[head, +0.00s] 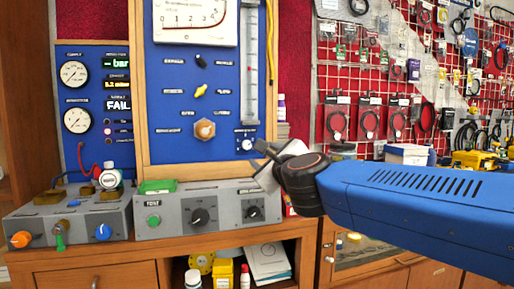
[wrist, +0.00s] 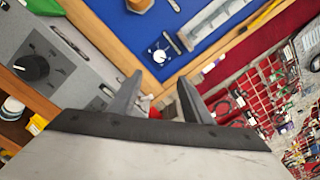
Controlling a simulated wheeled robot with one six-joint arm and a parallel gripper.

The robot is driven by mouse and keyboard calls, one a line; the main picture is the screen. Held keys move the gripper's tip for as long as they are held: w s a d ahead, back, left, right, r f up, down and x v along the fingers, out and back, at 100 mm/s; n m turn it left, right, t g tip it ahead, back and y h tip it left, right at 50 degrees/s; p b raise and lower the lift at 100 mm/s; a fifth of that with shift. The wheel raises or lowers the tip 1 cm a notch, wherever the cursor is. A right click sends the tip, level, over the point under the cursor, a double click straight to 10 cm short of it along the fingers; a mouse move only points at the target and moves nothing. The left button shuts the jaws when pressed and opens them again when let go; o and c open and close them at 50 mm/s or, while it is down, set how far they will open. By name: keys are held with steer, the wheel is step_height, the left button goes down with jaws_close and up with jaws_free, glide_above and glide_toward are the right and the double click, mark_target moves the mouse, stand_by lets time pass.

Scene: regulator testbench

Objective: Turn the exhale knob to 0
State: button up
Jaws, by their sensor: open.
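Several knobs show, but their labels are too small to read, so I cannot tell for sure which is the exhale knob. On the blue panel (head: 165,75) are a black knob (head: 201,61), a yellow knob (head: 200,91), a brass hexagonal knob (head: 204,129) and a small white-and-black dial knob (head: 247,144). My gripper (head: 264,152) is at the panel's lower right, close to that dial knob. In the wrist view my gripper (wrist: 160,76) is open and empty. The dial knob (wrist: 161,54) shows just beyond and between its fingertips, apparently not between the fingers.
A grey box (head: 180,192) with black knobs (head: 199,217) stands on the wooden bench below. Another grey box (head: 80,215) with orange and blue knobs is at left. The panel's wooden frame (head: 205,164) runs beside my gripper. Red pegboard (head: 350,85) hangs at right.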

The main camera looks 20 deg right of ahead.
mark_target(248, 146)
steer(key=w, duration=1.6)
steer(key=shift+w, duration=0.3)
steer(key=c, duration=1.1)
